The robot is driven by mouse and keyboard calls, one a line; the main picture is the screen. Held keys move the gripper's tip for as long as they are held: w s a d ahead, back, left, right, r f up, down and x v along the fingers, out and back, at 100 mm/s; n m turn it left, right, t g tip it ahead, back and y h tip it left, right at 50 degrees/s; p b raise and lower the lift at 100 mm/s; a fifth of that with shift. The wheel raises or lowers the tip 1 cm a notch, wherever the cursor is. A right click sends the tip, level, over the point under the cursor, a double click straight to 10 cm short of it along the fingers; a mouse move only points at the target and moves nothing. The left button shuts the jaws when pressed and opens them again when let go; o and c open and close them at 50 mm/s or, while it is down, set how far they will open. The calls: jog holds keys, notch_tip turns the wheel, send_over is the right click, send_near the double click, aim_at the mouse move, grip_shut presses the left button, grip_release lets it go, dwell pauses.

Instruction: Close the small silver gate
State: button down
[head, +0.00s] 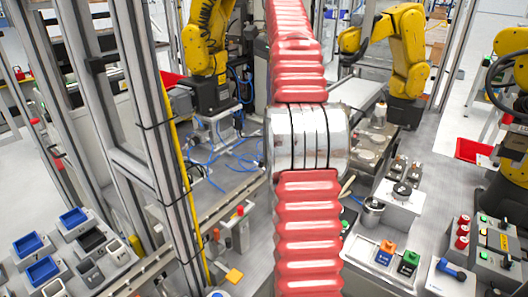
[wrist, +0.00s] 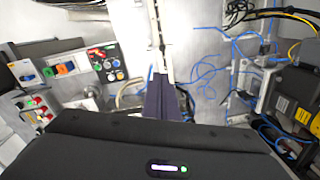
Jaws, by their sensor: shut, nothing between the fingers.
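I cannot clearly make out a small silver gate in either view. A narrow silver rail (wrist: 158,32) with a dark line along it runs up the middle of the wrist view, just beyond my fingertips. I cannot tell whether it belongs to the gate. My gripper (wrist: 162,78) shows its dark purple fingers together, with nothing between them. Whether the fingertips touch the rail is unclear. In the head view my red ribbed arm with its silver band covers the middle, and my gripper does not show.
A silver frame post (head: 140,110) and a yellow pole (head: 180,150) stand left of my arm. Yellow robot arms (head: 205,40) (head: 408,50) stand at the back. Blue trays (head: 43,270) lie at lower left. A control box (head: 495,240) is at right. Blue cables (wrist: 212,72) cross the grey surface.

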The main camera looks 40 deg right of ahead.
jog(key=shift+s+a+f+m+t+y, duration=0.15)
jog(key=shift+s+f+m+t, duration=0.45)
jog(key=shift+m, duration=1.8)
jog(key=shift+s+a+f+m+t+y, duration=0.1)
jog(key=shift+s+a+f+m+t, duration=0.15)
jog(key=shift+f+m, duration=1.5)
jog(key=shift+s+a+f+m+t+y, duration=0.1)
jog(key=shift+s+m+t, duration=0.3)
jog(key=shift+m, duration=2.65)
jog(key=shift+f, duration=0.1)
send_over(258, 164)
jog(key=s, duration=0.3)
jog(key=f, duration=1.3)
jog(key=shift+w+d+f, duration=0.1)
jog(key=shift+w+d, duration=0.1)
jog(key=shift+w, duration=0.1)
jog(key=shift+w+a+f+g, duration=0.15)
jog(key=shift+w+f+g, duration=0.25)
jog(key=shift+w+g, duration=0.45)
jog(key=shift+w+f+g, duration=0.2)
jog(key=shift+f+g, duration=0.1)
jog(key=shift+g, duration=0.1)
jog(key=shift+a, duration=0.1)
